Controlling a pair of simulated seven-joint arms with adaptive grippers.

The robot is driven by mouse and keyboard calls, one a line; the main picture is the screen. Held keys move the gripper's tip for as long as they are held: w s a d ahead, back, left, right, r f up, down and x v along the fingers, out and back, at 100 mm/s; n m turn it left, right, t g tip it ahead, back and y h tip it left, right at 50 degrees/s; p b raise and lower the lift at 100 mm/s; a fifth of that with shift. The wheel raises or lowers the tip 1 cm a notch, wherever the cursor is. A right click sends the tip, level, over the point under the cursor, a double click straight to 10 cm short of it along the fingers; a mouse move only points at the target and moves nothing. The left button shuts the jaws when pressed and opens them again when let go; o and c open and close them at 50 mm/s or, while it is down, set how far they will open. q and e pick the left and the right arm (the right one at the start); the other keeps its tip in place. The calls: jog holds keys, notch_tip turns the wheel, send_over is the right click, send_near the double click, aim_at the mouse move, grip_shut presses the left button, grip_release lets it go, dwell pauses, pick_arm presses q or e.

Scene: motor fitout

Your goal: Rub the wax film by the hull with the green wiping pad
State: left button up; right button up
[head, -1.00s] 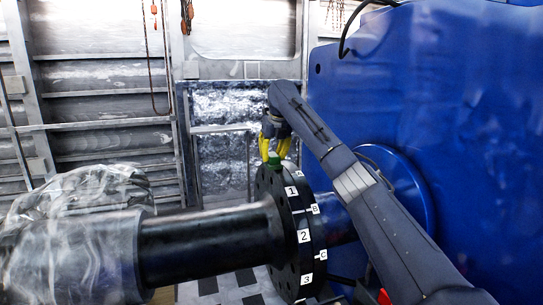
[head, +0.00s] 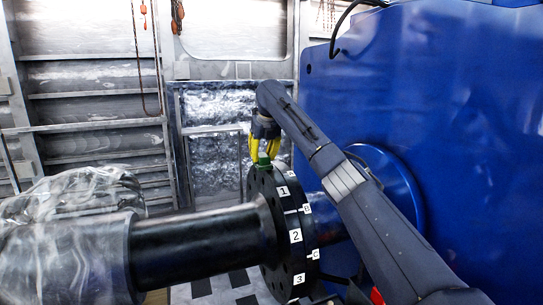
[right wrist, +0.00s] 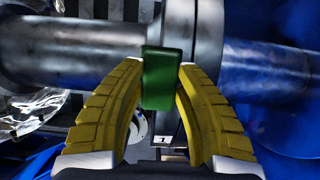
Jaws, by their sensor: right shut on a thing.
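The green wiping pad (head: 263,163) is held between the yellow fingers of my right gripper (head: 264,152), just above the top of the black flange (head: 284,235). In the right wrist view the green pad (right wrist: 163,78) sits between the two yellow fingertips (right wrist: 163,82), in front of the shaft and flange. I cannot tell whether the pad touches the flange. I cannot make out a wax film for certain. My left gripper is not in view.
A black shaft (head: 195,245) runs left from the flange to a plastic-wrapped part (head: 65,250). A large blue housing (head: 440,130) fills the right side. A ribbed metal hull wall (head: 90,110) stands behind, with hanging chains and a hook.

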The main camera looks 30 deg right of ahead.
jog(key=shift+d+r, duration=0.1)
jog(key=shift+r, duration=3.9)
